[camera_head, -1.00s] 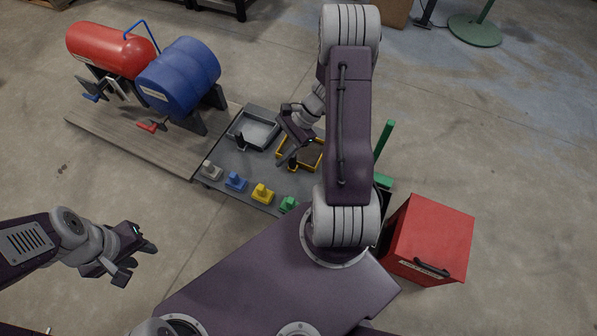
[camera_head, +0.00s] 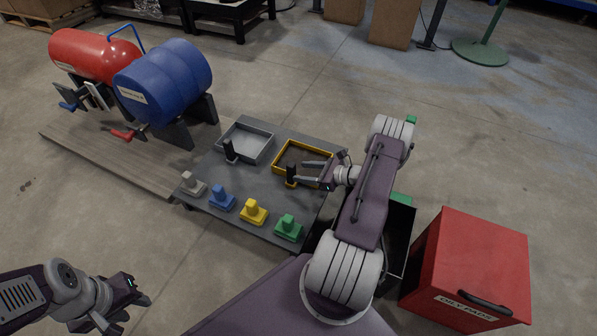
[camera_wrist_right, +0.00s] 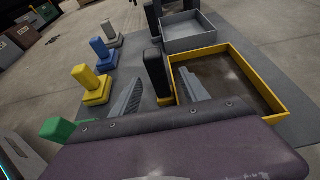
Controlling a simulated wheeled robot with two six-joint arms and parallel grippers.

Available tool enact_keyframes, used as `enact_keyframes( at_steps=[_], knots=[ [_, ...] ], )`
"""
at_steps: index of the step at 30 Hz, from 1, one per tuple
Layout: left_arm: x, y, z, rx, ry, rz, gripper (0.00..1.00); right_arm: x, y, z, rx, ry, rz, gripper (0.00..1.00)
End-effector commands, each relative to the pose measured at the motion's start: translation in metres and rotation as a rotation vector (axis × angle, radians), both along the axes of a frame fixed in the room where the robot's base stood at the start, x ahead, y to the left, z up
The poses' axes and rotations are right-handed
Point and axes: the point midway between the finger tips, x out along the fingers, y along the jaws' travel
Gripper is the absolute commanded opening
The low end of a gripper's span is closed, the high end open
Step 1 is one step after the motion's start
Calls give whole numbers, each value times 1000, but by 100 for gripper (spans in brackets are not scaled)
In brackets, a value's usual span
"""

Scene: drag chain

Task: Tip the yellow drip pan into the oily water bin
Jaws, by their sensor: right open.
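The yellow drip pan (camera_head: 277,174) sits on the grey table with dark brown liquid in it; it also shows in the right wrist view (camera_wrist_right: 242,60). Its upright black handle (camera_head: 291,174) stands at the pan's left side. My right gripper (camera_head: 313,172) is open, over the pan beside the handle. In the right wrist view its fingers (camera_wrist_right: 160,95) are spread, with the handle (camera_wrist_right: 157,76) in line between them; contact cannot be told. My left gripper (camera_head: 126,310) is open and empty at the lower left. A dark open bin (camera_head: 402,225) stands right of the table, partly hidden by my arm; its label is not visible.
A grey pan (camera_head: 265,133) with a black handle stands beside the yellow one. Grey, blue, yellow and green knobbed blocks (camera_head: 253,212) line the table's near edge. A red box (camera_head: 476,262) labelled oily pads stands right.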

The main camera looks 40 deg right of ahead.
Motion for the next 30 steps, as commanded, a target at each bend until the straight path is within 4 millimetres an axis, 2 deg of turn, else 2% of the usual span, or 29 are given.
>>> enact_keyframes(
  at_steps=[3,6,10,17,21,23,30],
  knots=[
    [0,0,-27,0,0,0,36,13,10,-15,-1,0,6,53],
    [0,0,-43,0,0,0,36,26,19,-20,-3,-1,6,53],
    [0,0,-49,0,0,0,36,38,25,-21,-1,0,3,53],
    [0,0,-46,0,0,0,36,40,25,-18,0,1,1,53],
    [0,0,-46,0,0,0,36,40,25,-18,-1,1,1,14],
    [0,0,-46,0,0,0,36,40,25,-18,-1,1,1,0],
    [0,0,-46,0,0,0,36,40,25,-18,-1,1,1,0]
  ],
)
